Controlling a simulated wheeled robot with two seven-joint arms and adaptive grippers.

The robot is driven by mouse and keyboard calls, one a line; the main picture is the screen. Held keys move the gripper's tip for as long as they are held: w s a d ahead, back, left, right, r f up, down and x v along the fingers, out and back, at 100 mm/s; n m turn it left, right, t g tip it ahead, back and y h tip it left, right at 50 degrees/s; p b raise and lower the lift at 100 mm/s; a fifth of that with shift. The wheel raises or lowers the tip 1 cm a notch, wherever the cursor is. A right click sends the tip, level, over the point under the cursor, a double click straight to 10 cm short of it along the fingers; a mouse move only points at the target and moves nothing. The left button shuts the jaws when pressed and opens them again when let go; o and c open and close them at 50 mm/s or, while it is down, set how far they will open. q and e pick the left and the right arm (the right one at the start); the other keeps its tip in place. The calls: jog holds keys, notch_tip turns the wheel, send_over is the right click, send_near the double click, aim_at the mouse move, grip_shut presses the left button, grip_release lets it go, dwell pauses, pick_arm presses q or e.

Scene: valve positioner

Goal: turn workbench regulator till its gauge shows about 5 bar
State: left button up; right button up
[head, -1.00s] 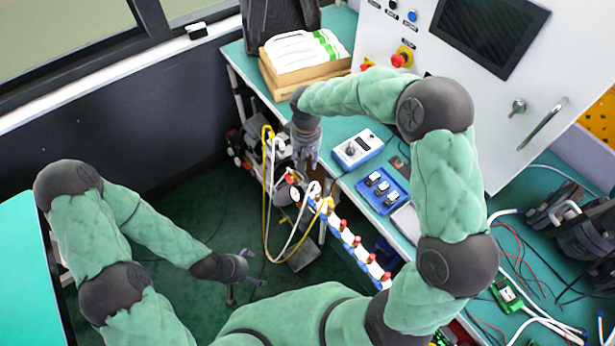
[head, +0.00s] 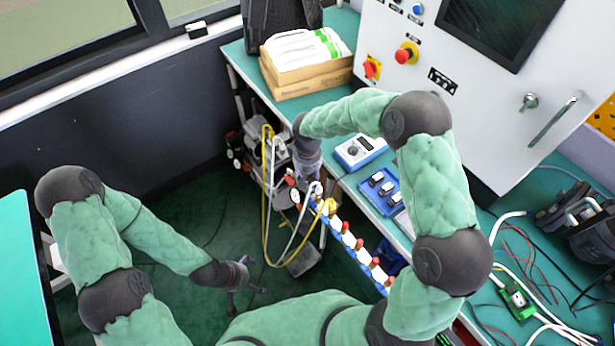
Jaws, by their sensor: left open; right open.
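A small round gauge (head: 295,196) with a white face sits at the near-left end of the valve rail along the workbench's front edge. A red knob (head: 289,181) is just above it; these look like the regulator. The gauge reading is too small to tell. My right gripper (head: 309,176) is open and points down just above and right of the knob and gauge. Its fingertips are hard to make out, and I cannot tell whether they touch anything. My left gripper (head: 245,280) is open and empty, low over the dark green floor, well away from the bench.
A rail of red-handled valves (head: 346,232) runs along the bench edge. Yellow and white hoses (head: 266,210) hang from its left end. A blue-white meter (head: 359,149), a blue tray (head: 378,187) and a carton (head: 305,75) stand on the workbench (head: 232,52). A white cabinet (head: 450,95) stands behind.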

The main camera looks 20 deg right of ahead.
grip_shut()
jog(key=shift+m, duration=0.6)
grip_release()
